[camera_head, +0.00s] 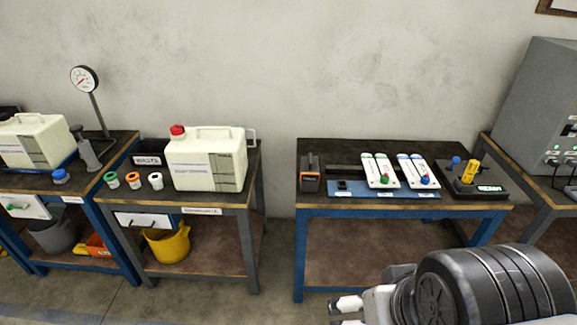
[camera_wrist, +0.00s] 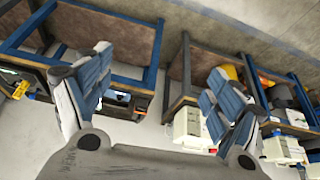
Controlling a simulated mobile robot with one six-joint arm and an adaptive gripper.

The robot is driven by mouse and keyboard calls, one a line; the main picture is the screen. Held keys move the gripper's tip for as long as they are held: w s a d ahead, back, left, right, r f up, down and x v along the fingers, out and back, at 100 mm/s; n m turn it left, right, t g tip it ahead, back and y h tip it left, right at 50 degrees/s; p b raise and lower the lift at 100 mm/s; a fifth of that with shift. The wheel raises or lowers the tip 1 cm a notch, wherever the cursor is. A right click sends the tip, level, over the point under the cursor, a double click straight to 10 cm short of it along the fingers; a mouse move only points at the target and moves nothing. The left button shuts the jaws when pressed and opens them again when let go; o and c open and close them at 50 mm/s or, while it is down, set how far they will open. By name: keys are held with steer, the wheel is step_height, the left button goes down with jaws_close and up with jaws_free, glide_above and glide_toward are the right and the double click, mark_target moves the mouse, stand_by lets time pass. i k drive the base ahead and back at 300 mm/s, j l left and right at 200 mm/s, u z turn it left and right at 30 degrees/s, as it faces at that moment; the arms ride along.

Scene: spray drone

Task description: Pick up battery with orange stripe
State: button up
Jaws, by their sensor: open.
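My gripper (camera_head: 345,312) is at the bottom of the head view, in front of the table and well apart from the battery. In the wrist view its two fingers (camera_wrist: 162,85) are spread wide with nothing between them.
The blue mat (camera_head: 338,195) holds a small black item and two white panels (camera_head: 380,171). A black box with a yellow lever (camera_head: 470,172) stands to the right. A second table on the left holds a white jug (camera_head: 205,165). A gap separates the tables.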

mark_target(309, 171)
steer(key=u, duration=5.1)
steer(key=z, duration=5.1)
steer(key=i+j+z, duration=0.2)
steer(key=z, duration=0.2)
steer(key=i+j+z, duration=0.1)
steer(key=j+z, duration=0.25)
steer(key=i+j+z, duration=0.1)
steer(key=j+z, duration=0.3)
steer(key=l, duration=0.1)
